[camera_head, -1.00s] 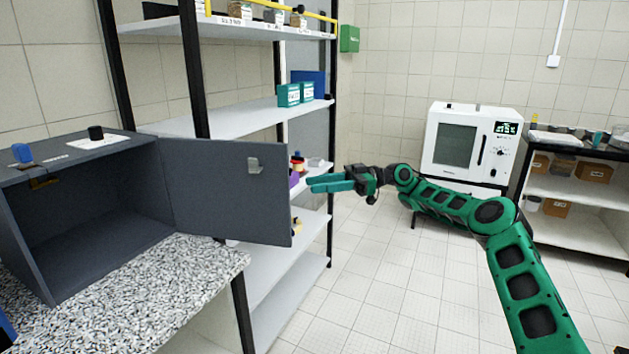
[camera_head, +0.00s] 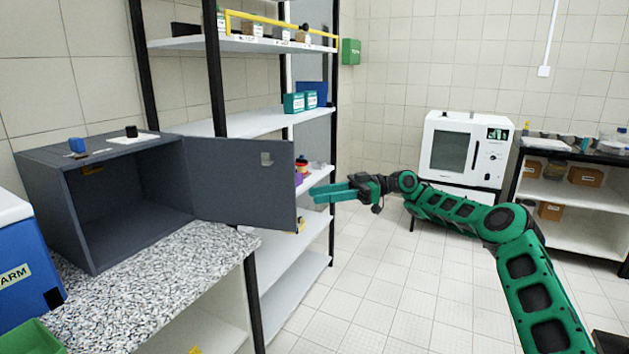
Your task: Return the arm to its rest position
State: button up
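My arm (camera_head: 527,283) is green with black joints and reaches from the lower right toward the middle of the head view. My gripper (camera_head: 316,194) is at its end, pointing left. Its two green fingers show one beside the other with a narrow gap, and nothing is seen between them. The fingertips appear just right of the open grey cabinet door (camera_head: 238,185) and in front of the shelf rack's right side. I see no contact with either.
The open grey cabinet (camera_head: 60,215) stands on a speckled counter (camera_head: 150,290) at left, beside a blue box (camera_head: 22,270). A shelf rack (camera_head: 250,122) stands behind the door. A white oven-like machine (camera_head: 465,150) is at back right. Tiled floor (camera_head: 390,290) is clear below the arm.

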jog(key=s+a+f+m+h, duration=0.1)
jog(key=s+a+m+h, duration=0.2)
jog(key=s+a+h, duration=0.15)
jog(key=s+d+f+m+t+h, duration=0.2)
jog(key=s+d+f+m+h, duration=0.1)
jog(key=s+d+m+h, duration=0.1)
jog(key=s+d+f+m+t+h, duration=0.15)
jog(key=s+d+m+h, duration=0.35)
jog(key=s+d, duration=0.7)
jog(key=s+d+r+m+t+h, duration=0.15)
jog(key=s+d+m, duration=0.55)
jog(key=d, duration=0.9)
jog(key=s+d+f+m+h, duration=0.1)
jog(key=s+d+m, duration=0.3)
jog(key=s, duration=0.8)
jog(key=s+d+f+m, duration=0.3)
jog(key=s+d, duration=0.3)
jog(key=s, duration=0.5)
jog(key=shift+s+d+m+h, duration=0.35)
jog(key=shift+s+m+h, duration=0.05)
jog(key=shift+s+f, duration=0.2)
jog(key=shift+s, duration=0.15)
jog(key=shift+c, duration=0.6)
jog(key=shift+d, duration=0.15)
